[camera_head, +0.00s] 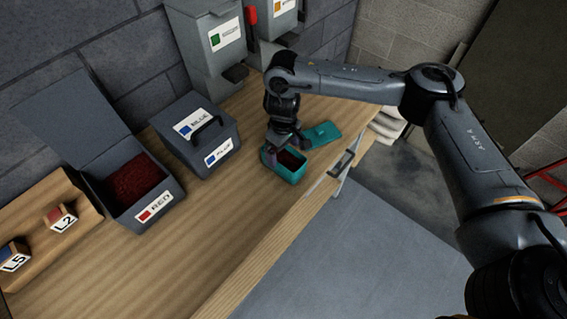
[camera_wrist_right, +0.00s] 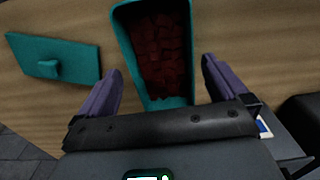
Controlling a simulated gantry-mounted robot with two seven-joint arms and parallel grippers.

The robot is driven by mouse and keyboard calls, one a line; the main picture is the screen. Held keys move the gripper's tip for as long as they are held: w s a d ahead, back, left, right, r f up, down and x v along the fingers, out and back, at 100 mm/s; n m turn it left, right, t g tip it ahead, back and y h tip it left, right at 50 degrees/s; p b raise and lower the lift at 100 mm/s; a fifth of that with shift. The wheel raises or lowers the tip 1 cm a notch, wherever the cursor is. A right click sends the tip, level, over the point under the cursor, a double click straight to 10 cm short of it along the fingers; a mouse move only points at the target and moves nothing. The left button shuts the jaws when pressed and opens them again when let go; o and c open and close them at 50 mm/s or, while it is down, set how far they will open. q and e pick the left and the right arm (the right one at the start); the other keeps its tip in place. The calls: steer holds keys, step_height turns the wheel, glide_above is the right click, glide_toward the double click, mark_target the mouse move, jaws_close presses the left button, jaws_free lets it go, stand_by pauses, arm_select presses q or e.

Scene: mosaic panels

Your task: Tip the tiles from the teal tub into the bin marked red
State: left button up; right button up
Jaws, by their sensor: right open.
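The teal tub (camera_head: 291,178) stands upright on the wooden bench with dark red tiles in it. In the right wrist view the tub (camera_wrist_right: 166,103) shows open from above, its tiles (camera_wrist_right: 158,50) filling much of the inside. My right gripper (camera_head: 284,147) is over the tub, pointing down. Its jaws are open, with one purple finger on each side of the tub's near end in the wrist view; I cannot tell whether they touch it. The bin marked red (camera_head: 156,205) stands open at the left, its lid raised, with red tiles inside. My left gripper is not in view.
The teal lid (camera_head: 322,134) lies flat beside the tub. A closed bin marked blue (camera_head: 196,140) stands between the red bin and the tub. Wooden holders with labels L2 and L5 (camera_head: 58,215) are at far left. Grey dispensers (camera_head: 213,45) hang behind. The front bench is clear.

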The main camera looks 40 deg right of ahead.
mark_target(284, 157)
steer(key=shift+s+a+f, duration=0.1)
steer(key=shift+s+f, duration=0.05)
steer(key=shift+f, duration=1.7)
steer(key=c, duration=1.5)
steer(key=shift+r, duration=0.15)
steer(key=shift+c, duration=0.2)
